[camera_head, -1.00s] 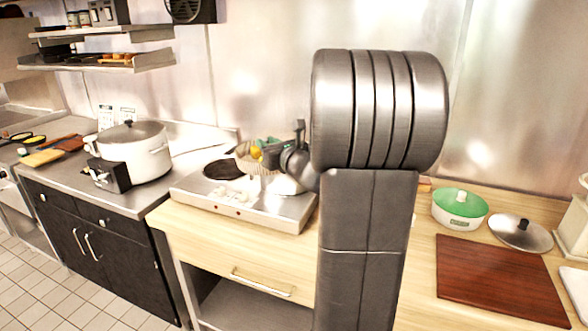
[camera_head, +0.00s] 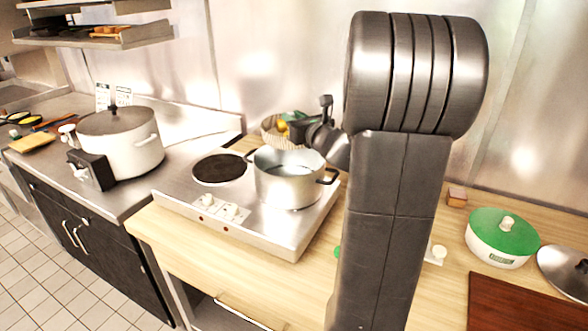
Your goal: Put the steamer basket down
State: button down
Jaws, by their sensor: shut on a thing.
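The steamer basket (camera_head: 271,133) appears as a pale woven bowl with yellow and green things in it. It is behind the pot, whose rim hides its lower part. My gripper (camera_head: 299,129) is at the basket's right side, shut on it. The fingertips are small and partly hidden. I cannot tell whether the basket's underside touches the counter or hangs above it.
An open pot (camera_head: 288,185) stands on the right of the hot plate (camera_head: 240,218); the left burner (camera_head: 219,170) is bare. A lidded pot (camera_head: 135,155) stands left. A green-lidded dish (camera_head: 497,238), a loose lid (camera_head: 566,270) and a brown board (camera_head: 515,305) are at right.

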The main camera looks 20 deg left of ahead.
notch_tip(320, 180, down, 9)
jog(key=shift+r, duration=0.15)
dwell(0.4)
jog(key=shift+f+b, duration=0.4)
jog(key=shift+s+f+b, duration=0.15)
jog(key=shift+f+b, duration=0.15)
jog(key=shift+b, duration=0.1)
